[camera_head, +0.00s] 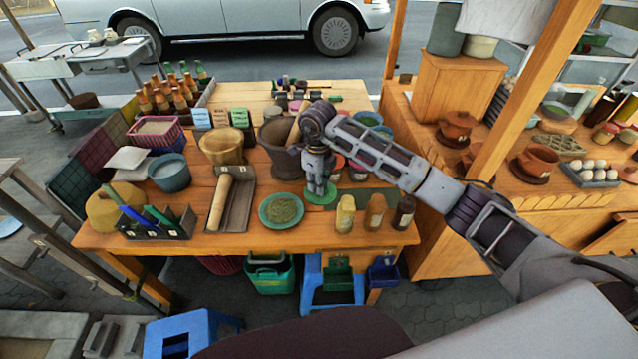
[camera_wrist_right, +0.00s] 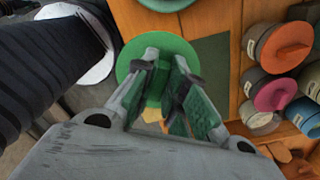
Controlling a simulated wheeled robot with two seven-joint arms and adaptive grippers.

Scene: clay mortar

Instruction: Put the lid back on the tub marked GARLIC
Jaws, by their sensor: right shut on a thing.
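My right gripper (camera_head: 319,188) is shut on a round green lid (camera_head: 322,198), by the raised part in the middle of it. The same lid (camera_wrist_right: 190,50) lies flat between the fingers in the right wrist view. It is over the front half of the table, between the dish of green herbs and the sauce bottles; its height above the table is hard to judge. Several small tubs (camera_wrist_right: 268,48) with coloured lids show at the right of the wrist view. My arm partly hides them in the head view. I cannot read which is marked GARLIC. My left gripper is not in view.
A green dish of herbs (camera_head: 281,210) is just left of the lid. Several sauce bottles (camera_head: 375,212) stand to its right. The table's front edge is close.

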